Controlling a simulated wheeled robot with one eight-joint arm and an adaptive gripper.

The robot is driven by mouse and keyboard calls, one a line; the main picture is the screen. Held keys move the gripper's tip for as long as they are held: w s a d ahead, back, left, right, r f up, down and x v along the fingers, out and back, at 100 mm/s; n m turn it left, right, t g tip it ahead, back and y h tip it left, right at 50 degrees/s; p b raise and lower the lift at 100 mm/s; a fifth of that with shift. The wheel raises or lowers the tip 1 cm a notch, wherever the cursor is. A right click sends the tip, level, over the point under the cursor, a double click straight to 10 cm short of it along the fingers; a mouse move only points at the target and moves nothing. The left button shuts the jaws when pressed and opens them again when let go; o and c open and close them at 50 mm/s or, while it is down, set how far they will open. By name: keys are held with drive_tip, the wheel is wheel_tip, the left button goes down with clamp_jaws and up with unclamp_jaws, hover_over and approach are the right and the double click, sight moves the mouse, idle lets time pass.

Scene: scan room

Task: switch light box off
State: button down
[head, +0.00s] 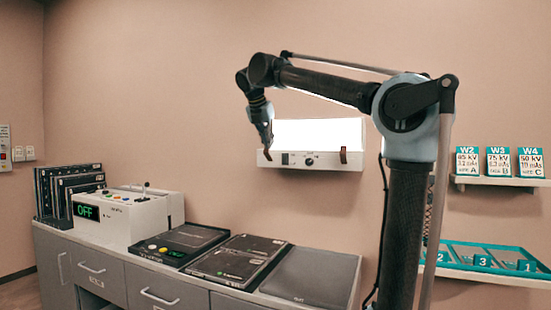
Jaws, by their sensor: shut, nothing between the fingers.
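The light box (330,134) hangs on the wall in the middle of the head view, and its panel glows bright white. Its lower front strip carries a small dark switch (285,159) and a round knob (309,162). A dark clip-like piece (343,155) sits near its right end. My gripper (268,151) is shut and empty, pointing down in front of the light box's left end. It appears left of the switch; I cannot tell whether it touches the box.
A control console (125,215) reading OFF stands on the grey counter (330,268), beside dark upright cassettes (65,190). Flat dark cassettes (238,260) lie on the counter below the light box. At right are a shelf of cards (500,182) and a teal numbered tray (455,262).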

sight(285, 159)
drive_tip(key=w+r+x, duration=0.1)
drive_tip(key=w+x, duration=0.1)
drive_tip(key=x, duration=1)
drive_tip(key=shift+w+d, duration=0.25)
drive_tip(key=shift+d, duration=0.15)
